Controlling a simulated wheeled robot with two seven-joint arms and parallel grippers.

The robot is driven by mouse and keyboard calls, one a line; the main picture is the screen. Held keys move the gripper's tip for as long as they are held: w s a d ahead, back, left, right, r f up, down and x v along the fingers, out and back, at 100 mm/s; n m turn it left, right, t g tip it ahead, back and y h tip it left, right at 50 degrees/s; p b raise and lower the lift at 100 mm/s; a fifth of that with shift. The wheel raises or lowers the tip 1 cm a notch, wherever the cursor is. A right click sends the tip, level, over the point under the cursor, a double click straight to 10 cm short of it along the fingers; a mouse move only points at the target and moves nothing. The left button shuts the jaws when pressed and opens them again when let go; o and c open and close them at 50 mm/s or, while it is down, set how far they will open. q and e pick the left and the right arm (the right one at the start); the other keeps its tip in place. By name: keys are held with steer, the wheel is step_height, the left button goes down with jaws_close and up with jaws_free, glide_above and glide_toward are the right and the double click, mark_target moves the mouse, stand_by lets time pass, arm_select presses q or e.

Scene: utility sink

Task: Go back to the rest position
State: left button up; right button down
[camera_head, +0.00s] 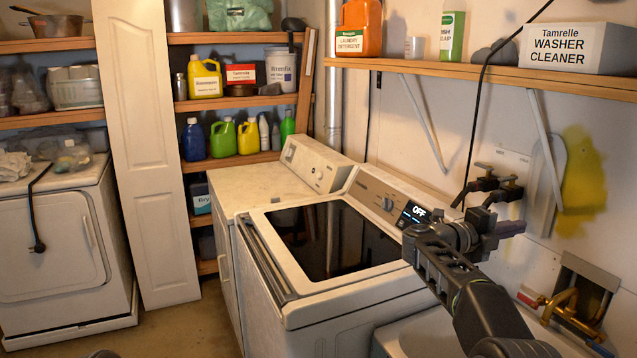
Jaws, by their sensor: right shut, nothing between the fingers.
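My right arm reaches up from the bottom right of the head view. My right gripper (512,229) is shut and empty. In the picture it lies just right of the washer's lit "OFF" display (414,213) and below the wall taps (494,187). I cannot tell whether it touches anything. The top-loading washer (290,312) has its dark glass lid (335,240) down. My left gripper is not in view.
A second white machine (265,190) stands behind the washer. A wall shelf (480,70) above my right arm holds a washer cleaner box (575,48) and an orange detergent jug (360,28). A brass valve (570,308) sits low at right.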

steer(key=w+a+f+n+t+y, duration=0.5)
steer(key=w+a+f+n+t, duration=0.4)
steer(key=f+n, duration=0.25)
steer(key=s+a+f+n+g+y, duration=0.1)
steer(key=s+a+f+n+y, duration=0.3)
steer(key=f, duration=0.5)
steer(key=s+a+f+n+y, duration=0.1)
steer(key=a+f+n+y, duration=0.25)
steer(key=a+f, duration=0.35)
steer(key=s+a+f+n+g+y, duration=0.1)
steer(key=s+a+f+n+y, duration=0.3)
steer(key=f, duration=0.6)
steer(key=s+a+f+n+g+y, duration=0.1)
steer(key=s+a+f+n+g, duration=0.25)
steer(key=s+f, duration=0.45)
steer(key=s+a+f+n+g+y, duration=0.2)
steer(key=s+a+f, duration=0.2)
steer(key=s+f, duration=0.5)
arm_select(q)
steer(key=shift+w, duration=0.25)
arm_select(e)
steer(key=s+a+n+g+y, duration=0.1)
steer(key=s+a+g, duration=0.1)
steer(key=s, duration=1.1)
steer(key=s+a+f+n+g+y, duration=0.1)
steer(key=s+g, duration=0.3)
steer(key=s, duration=1)
steer(key=shift+s+a+f, duration=0.25)
steer(key=shift+a, duration=0.25)
steer(key=shift+n, duration=0.25)
